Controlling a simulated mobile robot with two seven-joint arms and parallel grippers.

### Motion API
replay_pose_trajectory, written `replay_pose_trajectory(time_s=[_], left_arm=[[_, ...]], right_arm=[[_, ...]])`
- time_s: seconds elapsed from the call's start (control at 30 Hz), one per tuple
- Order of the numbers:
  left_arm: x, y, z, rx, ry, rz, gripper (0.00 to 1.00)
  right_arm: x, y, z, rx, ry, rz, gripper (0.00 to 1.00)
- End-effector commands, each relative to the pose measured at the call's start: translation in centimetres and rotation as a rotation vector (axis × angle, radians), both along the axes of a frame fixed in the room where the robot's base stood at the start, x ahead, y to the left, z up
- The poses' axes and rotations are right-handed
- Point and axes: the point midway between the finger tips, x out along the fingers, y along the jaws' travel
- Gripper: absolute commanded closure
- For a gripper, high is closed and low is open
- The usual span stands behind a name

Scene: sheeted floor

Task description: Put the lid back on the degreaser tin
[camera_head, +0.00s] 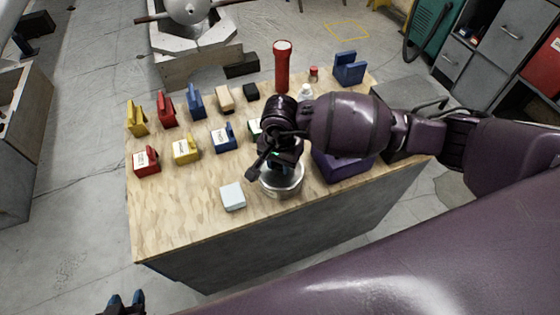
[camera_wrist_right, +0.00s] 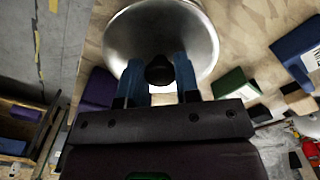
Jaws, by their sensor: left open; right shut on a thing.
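My right gripper (camera_head: 281,171) points down over a round silver metal piece near the table's front edge. In the right wrist view its two blue fingers (camera_wrist_right: 160,82) are shut on a black knob (camera_wrist_right: 160,69) on a shiny round lid (camera_wrist_right: 200,40). The lid also shows in the head view (camera_head: 294,187), partly hidden by the gripper. I cannot tell the degreaser tin apart from the lid, nor whether the lid touches it. My left gripper (camera_head: 126,301) is open and empty at the bottom left, off the table.
A pale block (camera_head: 232,196) sits just left of the lid. A purple bin (camera_head: 340,166) stands close on the right. Several coloured holders, a red flashlight (camera_head: 282,66) and a white bottle (camera_head: 305,91) stand farther back. The wooden table's (camera_head: 165,220) front left is clear.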

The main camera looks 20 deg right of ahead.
Motion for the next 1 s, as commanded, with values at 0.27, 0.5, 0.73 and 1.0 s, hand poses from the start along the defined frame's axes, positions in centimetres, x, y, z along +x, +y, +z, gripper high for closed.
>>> replay_pose_trajectory(time_s=[0.27,0.5,0.73,1.0], left_arm=[[0.07,-0.03,0.12,-0.001,-0.003,0.000,0.57],[0.10,-0.04,0.19,-0.001,-0.005,0.000,0.57],[0.10,-0.04,0.17,-0.001,-0.004,0.000,0.57],[0.05,-0.04,0.07,-0.001,-0.002,0.000,0.57]], right_arm=[[0.00,0.00,-0.02,0.001,-0.001,0.000,0.93],[0.00,0.01,-0.01,0.001,-0.001,-0.001,0.50],[0.00,0.01,-0.02,0.001,-0.001,-0.001,0.40],[0.00,0.01,-0.02,0.001,0.000,-0.001,0.15]])
